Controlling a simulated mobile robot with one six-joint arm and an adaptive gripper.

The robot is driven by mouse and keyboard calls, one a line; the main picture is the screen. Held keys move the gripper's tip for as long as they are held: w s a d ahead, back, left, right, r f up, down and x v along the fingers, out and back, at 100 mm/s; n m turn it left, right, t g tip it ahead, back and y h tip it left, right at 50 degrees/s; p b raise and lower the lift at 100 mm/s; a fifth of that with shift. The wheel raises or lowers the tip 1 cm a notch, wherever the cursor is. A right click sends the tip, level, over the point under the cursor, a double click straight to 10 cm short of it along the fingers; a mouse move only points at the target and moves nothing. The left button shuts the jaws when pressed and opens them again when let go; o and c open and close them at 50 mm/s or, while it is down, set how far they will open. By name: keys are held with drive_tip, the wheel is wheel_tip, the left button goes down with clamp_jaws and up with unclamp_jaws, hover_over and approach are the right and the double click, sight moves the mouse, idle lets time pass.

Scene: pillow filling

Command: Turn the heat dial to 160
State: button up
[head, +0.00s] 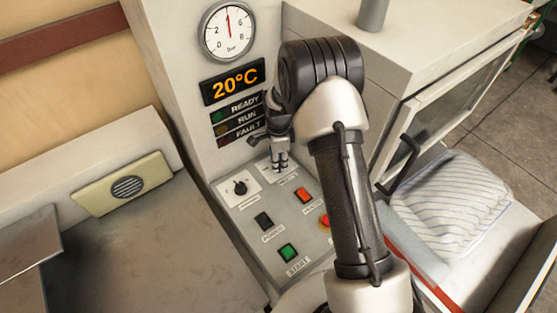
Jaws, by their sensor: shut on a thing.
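My gripper (280,166) points down at the top right of the sloped control panel (262,220), over a white label plate. Its fingers are shut on the heat dial, which they hide almost wholly. The dial's pointer and scale numbers cannot be read. To the left, a second black dial (240,187) sits on its own white plate, clear of the fingers. The temperature display (233,83) above reads 20°C in orange.
The panel also carries a black switch (264,221), an orange-red switch (304,195), a green start button (288,252) and a red button (324,221) partly behind my arm. A round gauge (229,31) is above. A striped pillow (452,208) lies at right.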

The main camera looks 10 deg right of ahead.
drive_tip(key=shift+m, duration=0.5)
drive_tip(key=o, duration=1.1)
drive_tip(key=shift+r, duration=0.1)
wheel_tip(320, 180, up, 12)
drive_tip(key=shift+f, duration=0.1)
idle(0.3)
